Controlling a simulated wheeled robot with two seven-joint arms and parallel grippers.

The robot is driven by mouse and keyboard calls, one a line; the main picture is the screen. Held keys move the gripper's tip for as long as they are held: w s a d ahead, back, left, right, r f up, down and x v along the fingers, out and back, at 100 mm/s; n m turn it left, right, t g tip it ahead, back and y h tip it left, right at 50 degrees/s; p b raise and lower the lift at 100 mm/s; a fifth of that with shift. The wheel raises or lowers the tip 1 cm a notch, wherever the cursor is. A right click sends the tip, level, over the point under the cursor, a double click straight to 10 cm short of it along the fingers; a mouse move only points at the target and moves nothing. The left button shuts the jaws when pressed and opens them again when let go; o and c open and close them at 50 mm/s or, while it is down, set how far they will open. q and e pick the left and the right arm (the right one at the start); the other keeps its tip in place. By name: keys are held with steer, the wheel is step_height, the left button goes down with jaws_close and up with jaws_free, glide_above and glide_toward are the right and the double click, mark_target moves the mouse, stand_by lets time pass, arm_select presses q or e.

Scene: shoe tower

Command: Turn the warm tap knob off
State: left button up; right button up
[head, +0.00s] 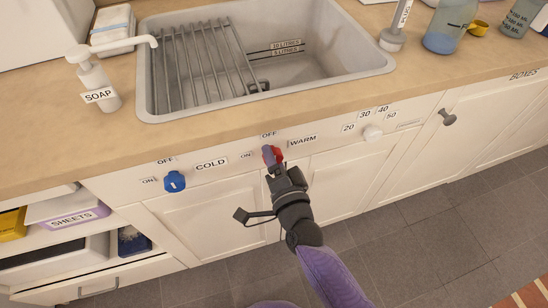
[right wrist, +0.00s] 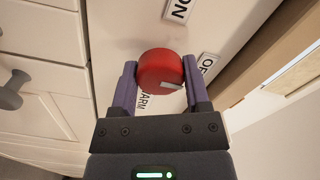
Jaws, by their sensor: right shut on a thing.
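The red warm tap knob (head: 278,154) is on the front panel below the sink, between an ON label and the WARM label, with an OFF label above it. My right gripper (head: 271,158) is at the knob and partly covers it. In the right wrist view the red knob (right wrist: 160,72) sits between the two purple fingers of my right gripper (right wrist: 160,85), which are closed on its sides. A pale pointer mark on the knob's face points toward the OFF label (right wrist: 208,66) side. My left gripper is not in view.
A blue cold tap knob (head: 174,181) is to the left on the same panel. A white dial (head: 372,133) with temperature numbers is to the right. The sink (head: 370,62) with a rack lies above, and a soap dispenser (head: 95,80) stands left of it.

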steer(key=shift+f, duration=0.1)
steer(key=o, duration=1.3)
steer(key=shift+s, duration=0.1)
steer(key=p+v, duration=0.2)
steer(key=v, duration=0.7)
steer(key=shift+s+d+p, duration=0.15)
steer(key=shift+s+p, duration=0.2)
